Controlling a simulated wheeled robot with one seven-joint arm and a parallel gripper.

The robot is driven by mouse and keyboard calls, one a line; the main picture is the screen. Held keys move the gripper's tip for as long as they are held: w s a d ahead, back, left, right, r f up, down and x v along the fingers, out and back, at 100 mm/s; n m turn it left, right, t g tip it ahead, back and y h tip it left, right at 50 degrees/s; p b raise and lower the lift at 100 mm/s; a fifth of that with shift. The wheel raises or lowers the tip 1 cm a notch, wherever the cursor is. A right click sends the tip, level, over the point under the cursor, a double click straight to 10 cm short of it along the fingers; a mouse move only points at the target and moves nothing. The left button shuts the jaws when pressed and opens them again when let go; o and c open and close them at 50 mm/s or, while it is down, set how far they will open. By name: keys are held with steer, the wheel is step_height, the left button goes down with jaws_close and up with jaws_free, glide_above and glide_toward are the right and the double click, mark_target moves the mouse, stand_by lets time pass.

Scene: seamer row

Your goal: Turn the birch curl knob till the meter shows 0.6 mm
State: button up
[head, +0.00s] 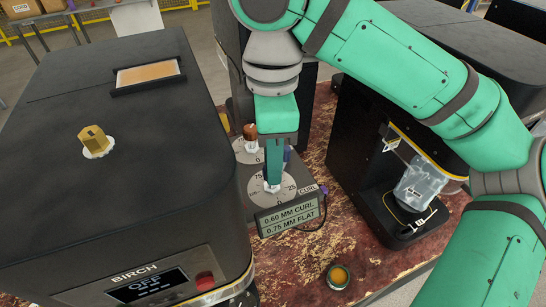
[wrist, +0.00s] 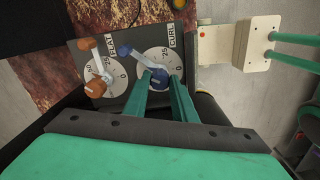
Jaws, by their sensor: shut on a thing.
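The birch machine (head: 120,180) is the large dark housing at left in the head view. Its lit meter screen (head: 150,286) has figures too small to read surely. The curl knob (wrist: 126,50) is blue with a pale lever and sits on a white dial marked CURL (wrist: 146,60). My gripper (wrist: 163,76) is shut on the curl knob's hub. In the head view my gripper (head: 273,183) comes down over the dial and hides most of the knob. A green-lettered panel (head: 290,218) below the dial reads 0.60 MM CURL and 0.75 MM FLAT.
The orange-brown flat knob (wrist: 94,87) stands close beside the curl knob. A second dark machine (head: 370,150) with a clear container (head: 420,185) stands at right. A small amber-filled dish (head: 339,276) sits on the worn red table (head: 325,245). A brass knob (head: 94,140) tops the birch housing.

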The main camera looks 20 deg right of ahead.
steer(key=o, duration=1)
steer(key=shift+a, duration=0.1)
steer(key=shift+o, duration=0.2)
steer(key=shift+r, duration=0.1)
step_height(320, 180, up, 11)
steer(key=shift+f, duration=0.2)
steer(key=shift+w, duration=0.1)
